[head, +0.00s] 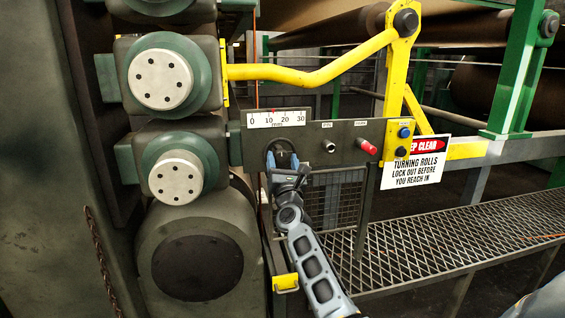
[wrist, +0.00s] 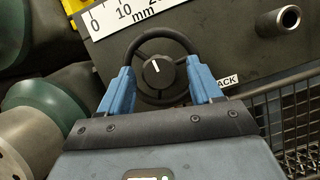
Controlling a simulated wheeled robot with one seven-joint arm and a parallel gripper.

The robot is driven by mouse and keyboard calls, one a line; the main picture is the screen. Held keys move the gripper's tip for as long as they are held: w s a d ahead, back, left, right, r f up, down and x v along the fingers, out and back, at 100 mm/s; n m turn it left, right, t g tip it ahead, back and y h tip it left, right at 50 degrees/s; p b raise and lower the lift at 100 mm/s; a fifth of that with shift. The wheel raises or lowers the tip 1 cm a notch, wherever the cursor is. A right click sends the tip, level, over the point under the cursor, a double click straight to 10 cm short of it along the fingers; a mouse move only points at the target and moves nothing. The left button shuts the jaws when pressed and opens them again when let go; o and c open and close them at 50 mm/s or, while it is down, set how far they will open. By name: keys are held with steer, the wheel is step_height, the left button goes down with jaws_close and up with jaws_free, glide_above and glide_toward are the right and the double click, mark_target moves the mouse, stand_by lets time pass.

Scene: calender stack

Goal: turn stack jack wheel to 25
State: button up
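The jack wheel (wrist: 161,38) is a dark round handwheel with a black hub and a white index line pointing up and slightly left. It sits below a white mm scale (head: 276,119) marked 0 to 30. A small red pointer (head: 273,110) stands just right of the 10 mark in the head view. My gripper (wrist: 160,82) faces the wheel, with one blue finger at each side of the rim. The fingers appear to touch the rim and hide its sides. In the head view my gripper (head: 283,163) covers most of the wheel.
Right of the wheel on the panel are a metal knob (head: 329,146), a red knob (head: 368,147) and a blue button (head: 404,132). A warning sign (head: 416,163) hangs farther right. Large rolls (head: 161,79) stand close on the left. A mesh walkway (head: 450,235) lies at lower right.

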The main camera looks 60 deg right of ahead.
steer(key=c, duration=0.9)
steer(key=shift+c, duration=0.2)
steer(key=shift+f+n+b, duration=0.15)
steer(key=shift+n+b, duration=0.15)
steer(key=shift+b, duration=0.15)
